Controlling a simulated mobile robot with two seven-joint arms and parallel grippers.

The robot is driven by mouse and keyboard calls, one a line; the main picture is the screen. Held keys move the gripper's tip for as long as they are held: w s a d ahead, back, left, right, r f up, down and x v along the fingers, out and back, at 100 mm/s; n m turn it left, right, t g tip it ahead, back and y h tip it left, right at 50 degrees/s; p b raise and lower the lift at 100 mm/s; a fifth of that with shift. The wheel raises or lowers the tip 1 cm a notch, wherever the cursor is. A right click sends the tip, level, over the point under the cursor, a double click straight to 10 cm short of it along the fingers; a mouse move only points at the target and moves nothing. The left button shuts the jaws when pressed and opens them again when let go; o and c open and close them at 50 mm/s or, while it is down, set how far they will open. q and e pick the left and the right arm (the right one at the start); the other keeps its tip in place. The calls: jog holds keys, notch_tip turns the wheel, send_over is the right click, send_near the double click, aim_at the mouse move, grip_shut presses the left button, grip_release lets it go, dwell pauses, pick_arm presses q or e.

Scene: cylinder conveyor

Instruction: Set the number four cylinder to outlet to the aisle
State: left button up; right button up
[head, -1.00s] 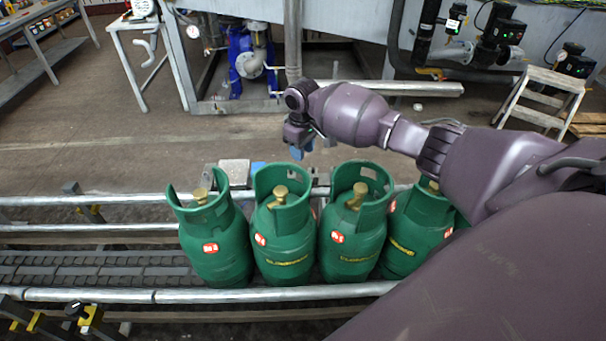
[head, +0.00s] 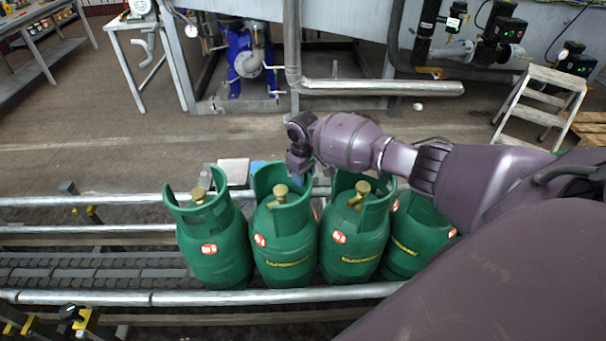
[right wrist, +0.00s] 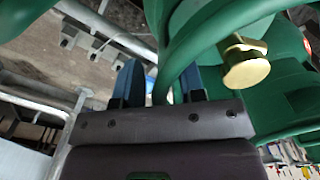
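Several green gas cylinders stand upright in a row on the conveyor: the leftmost (head: 215,245), the second (head: 283,240), the third (head: 350,240) and one at the right (head: 417,237), partly behind my right arm. Each has an open collar around a brass valve. Their red number labels are too small to read surely. My right gripper (head: 298,178) is just above the collars, by the right rim of the second cylinder. In the right wrist view its blue fingers (right wrist: 160,85) stand apart with a green collar edge (right wrist: 168,75) between them; contact is unclear. My left gripper is not in view.
Metal rails (head: 100,200) run along the conveyor, and its belt (head: 90,272) is empty left of the cylinders. The floor aisle (head: 100,160) behind is clear. Pipes, a blue pump (head: 240,65) and a step stool (head: 540,100) stand farther back.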

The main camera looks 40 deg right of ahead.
aim_at(275, 166)
grip_shut()
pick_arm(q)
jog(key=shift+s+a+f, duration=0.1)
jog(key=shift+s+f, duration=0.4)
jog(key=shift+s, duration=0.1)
pick_arm(e)
jog(key=w+a+n+b, duration=0.1)
jog(key=w+n, duration=0.1)
jog(key=n, duration=0.1)
jog(key=w+a+n+b, duration=0.1)
jog(key=w+n, duration=0.1)
jog(key=n, duration=0.1)
jog(key=w+a+n+b, duration=0.1)
jog(key=w+n, duration=0.1)
jog(key=n, duration=0.2)
jog(key=shift+a, duration=0.3)
jog(key=shift+w+a+n+b, duration=0.25)
jog(key=shift+a+n+b, duration=0.15)
jog(key=shift+n, duration=0.2)
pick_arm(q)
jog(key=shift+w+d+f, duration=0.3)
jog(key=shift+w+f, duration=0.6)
pick_arm(e)
jog(key=shift+w+a+r+n, duration=0.2)
jog(key=shift+a+n, duration=0.2)
jog(key=shift+n, duration=0.3)
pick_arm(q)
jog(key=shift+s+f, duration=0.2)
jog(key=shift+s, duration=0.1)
